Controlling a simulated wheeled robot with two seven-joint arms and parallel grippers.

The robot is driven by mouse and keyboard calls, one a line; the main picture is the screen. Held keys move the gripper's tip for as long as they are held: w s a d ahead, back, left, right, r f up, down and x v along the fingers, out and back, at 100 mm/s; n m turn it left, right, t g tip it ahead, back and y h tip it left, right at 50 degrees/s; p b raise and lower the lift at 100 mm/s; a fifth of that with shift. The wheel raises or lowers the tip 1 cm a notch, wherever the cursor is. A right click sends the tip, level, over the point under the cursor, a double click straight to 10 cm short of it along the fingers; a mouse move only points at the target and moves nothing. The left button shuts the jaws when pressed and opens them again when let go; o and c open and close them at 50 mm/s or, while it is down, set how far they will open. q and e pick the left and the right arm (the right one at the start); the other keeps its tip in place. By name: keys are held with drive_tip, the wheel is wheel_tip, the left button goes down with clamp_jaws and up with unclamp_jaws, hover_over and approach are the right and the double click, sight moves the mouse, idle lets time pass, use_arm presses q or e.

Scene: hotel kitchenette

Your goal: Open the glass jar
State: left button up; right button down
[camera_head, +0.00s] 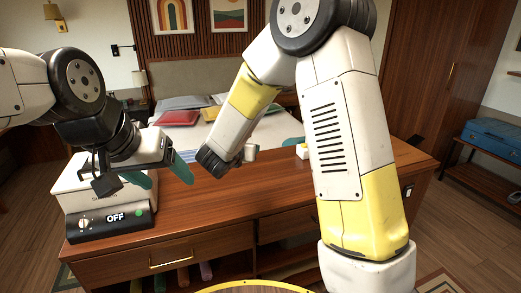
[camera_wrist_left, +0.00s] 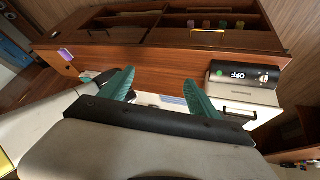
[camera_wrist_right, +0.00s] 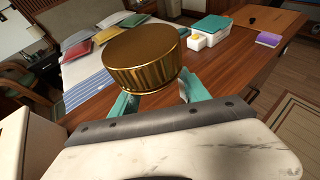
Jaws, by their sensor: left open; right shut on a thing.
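A gold jar lid (camera_wrist_right: 143,55) with ribbed sides fills the middle of the right wrist view. My right gripper (camera_wrist_right: 156,92) is shut on it, with a teal finger at each side. No glass body can be made out below the lid; the gripper and lid cover that area. In the head view my right arm hides most of that gripper, and the jar cannot be clearly seen. My left gripper (camera_head: 160,173) is open and empty, with teal fingers spread beside the white appliance. Its spread fingers also show in the left wrist view (camera_wrist_left: 158,80).
The white appliance (camera_head: 83,190) with an OFF display stands at the desk's left end. The bed (camera_head: 225,130) is behind. The desk front middle (camera_head: 200,208) is clear.

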use_arm(q)
drive_tip(key=shift+c, duration=0.4)
drive_tip(key=w+d+r+m+g+y, duration=0.1)
drive_tip(key=w+r+m+g+y, duration=0.15)
drive_tip(key=w+m, duration=0.5)
drive_tip(key=w+d+r+m+g+y, duration=0.1)
drive_tip(key=w+r+m+g, duration=0.1)
drive_tip(key=w+r+m, duration=0.4)
drive_tip(key=w+d+m, duration=0.4)
drive_tip(key=w+d+f+m+g, duration=0.1)
drive_tip(key=w+d+m, duration=0.2)
drive_tip(key=w+m, duration=0.2)
drive_tip(key=w+d+m+h, duration=0.1)
drive_tip(key=w+d+m, duration=0.3)
drive_tip(key=shift+w+d+f+m+g, duration=0.25)
drive_tip(key=shift+w+d, duration=0.05)
drive_tip(key=shift+w, duration=0.05)
drive_tip(key=shift+w+d+f+m, duration=0.15)
drive_tip(key=shift+w+d+m, duration=0.15)
drive_tip(key=shift+w+m, duration=0.1)
drive_tip(key=shift+f, duration=3.9)
use_arm(e)
drive_tip(key=shift+w+a+r, duration=0.1)
drive_tip(key=shift+w+a, duration=0.1)
drive_tip(key=shift+a, duration=0.3)
drive_tip(key=shift+w+a+r, duration=0.1)
drive_tip(key=shift+w+a, duration=0.05)
drive_tip(key=shift+a, duration=0.3)
